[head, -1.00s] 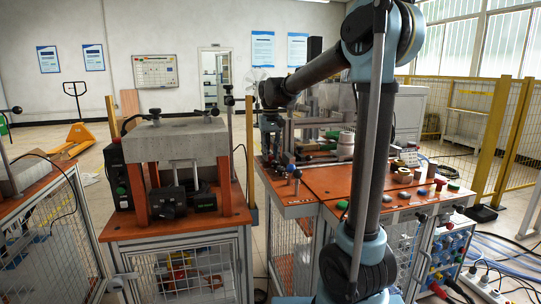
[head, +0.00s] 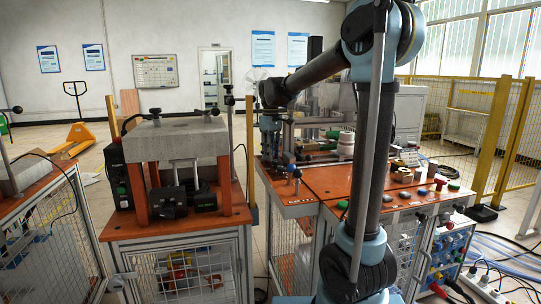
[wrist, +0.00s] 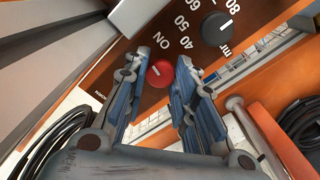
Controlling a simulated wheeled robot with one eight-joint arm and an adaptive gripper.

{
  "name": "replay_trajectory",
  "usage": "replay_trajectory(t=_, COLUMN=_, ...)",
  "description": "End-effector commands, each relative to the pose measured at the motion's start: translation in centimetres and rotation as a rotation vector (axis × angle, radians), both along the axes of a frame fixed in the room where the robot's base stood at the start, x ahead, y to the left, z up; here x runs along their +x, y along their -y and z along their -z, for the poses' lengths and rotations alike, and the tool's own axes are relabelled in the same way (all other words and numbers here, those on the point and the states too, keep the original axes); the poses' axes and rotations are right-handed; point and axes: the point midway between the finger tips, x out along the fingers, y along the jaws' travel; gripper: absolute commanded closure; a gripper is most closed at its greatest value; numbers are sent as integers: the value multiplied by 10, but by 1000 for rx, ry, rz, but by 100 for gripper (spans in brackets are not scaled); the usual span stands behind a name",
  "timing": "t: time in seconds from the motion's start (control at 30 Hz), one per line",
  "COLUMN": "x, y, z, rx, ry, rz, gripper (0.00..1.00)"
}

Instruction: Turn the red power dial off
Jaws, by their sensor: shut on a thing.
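The red power dial (wrist: 159,74) is a small round knob on a dark panel in the wrist view, with a light pointer mark on its face and the printed word ON close by. My gripper (wrist: 164,62) has its blue-grey fingers on either side of the dial, shut on it. In the head view my gripper (head: 271,158) points down at the far left part of the orange workbench (head: 318,184); the dial cannot be made out there.
A larger black dial (wrist: 216,29) with a number scale sits beside the red dial. Black cables (wrist: 52,140) lie at the lower left of the wrist view. In the head view, a press on an orange table (head: 150,229) stands to the left of the workbench.

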Motion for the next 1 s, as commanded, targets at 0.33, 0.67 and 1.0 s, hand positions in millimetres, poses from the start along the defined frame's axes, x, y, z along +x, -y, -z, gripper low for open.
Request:
replay_trajectory(t=0.33, x=2, y=1, z=0, rx=-3, ry=3, rz=-272, gripper=99)
replay_trajectory(t=0.67, x=2, y=2, z=-1, rx=-3, ry=3, rz=-412, gripper=99)
replay_trajectory(t=1.0, x=2, y=2, z=-1, rx=-3, ry=3, rz=-442, gripper=99)
